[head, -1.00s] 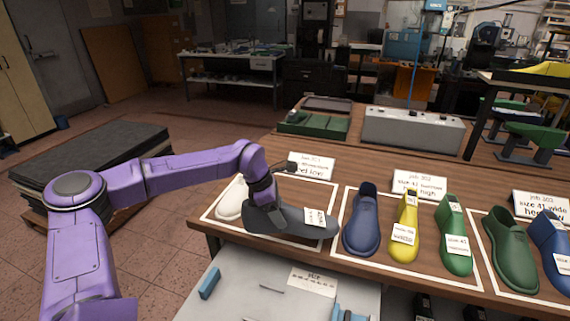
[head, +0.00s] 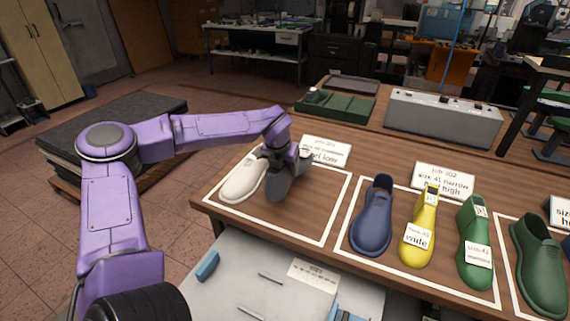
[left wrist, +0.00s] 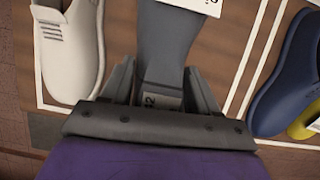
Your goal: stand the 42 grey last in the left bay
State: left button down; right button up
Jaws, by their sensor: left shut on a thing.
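The grey last (head: 282,184) is in my left gripper (head: 284,157), which is shut on its upper heel end. In the left wrist view the grey last (left wrist: 165,42) runs up between the fingers of the left gripper (left wrist: 163,92), with a white tag at the top and a "42" mark near the jaws. My right gripper is not in view.
A job card (head: 326,150) stands behind the left bay. The left bay's right part is bare. A green tray (head: 335,106) and grey box (head: 443,120) are behind.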

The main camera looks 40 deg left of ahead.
pick_arm(q)
jog(key=shift+w+f, duration=0.15)
jog(key=shift+s+f+b, duration=0.2)
jog(key=shift+f+b, duration=0.5)
jog(key=shift+w+f+b, duration=0.1)
jog(key=shift+f+b, duration=1.6)
jog(key=shift+f, duration=0.6)
jog(key=shift+f, duration=0.1)
jog(key=shift+c, duration=1.3)
grip_release()
jog(key=shift+o, duration=0.4)
jog(key=shift+d, duration=0.1)
jog(key=shift+f, duration=0.1)
